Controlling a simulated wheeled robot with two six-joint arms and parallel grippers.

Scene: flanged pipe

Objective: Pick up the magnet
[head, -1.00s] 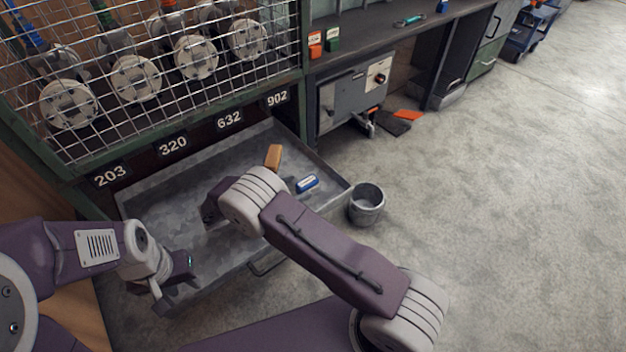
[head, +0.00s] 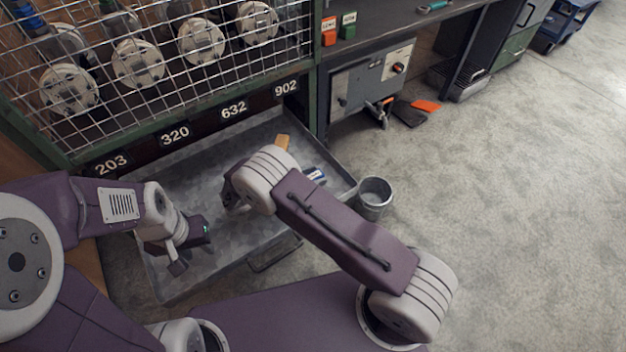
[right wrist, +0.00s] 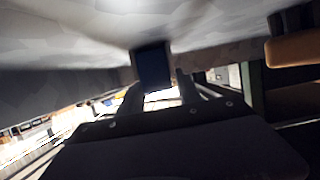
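In the head view a blue block with a white label (head: 315,175), which may be the magnet, lies in the grey drawer tray (head: 215,262) near its right wall, partly hidden by my right arm. My right gripper (head: 232,196) is low over the tray, its fingers mostly hidden by its own wrist. In the right wrist view a dark blue block (right wrist: 153,68) stands between the tips of the two fingers (right wrist: 158,92), which look apart. Firm contact is not visible. My left gripper (head: 192,250) hangs over the tray's front left part; its finger opening is unclear.
A brown-orange block (head: 283,142) lies at the tray's back right; a brown object (right wrist: 292,48) also shows in the right wrist view. A metal bucket (head: 374,196) stands right of the tray. A wire cage (head: 150,100) with flanged pipes is behind.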

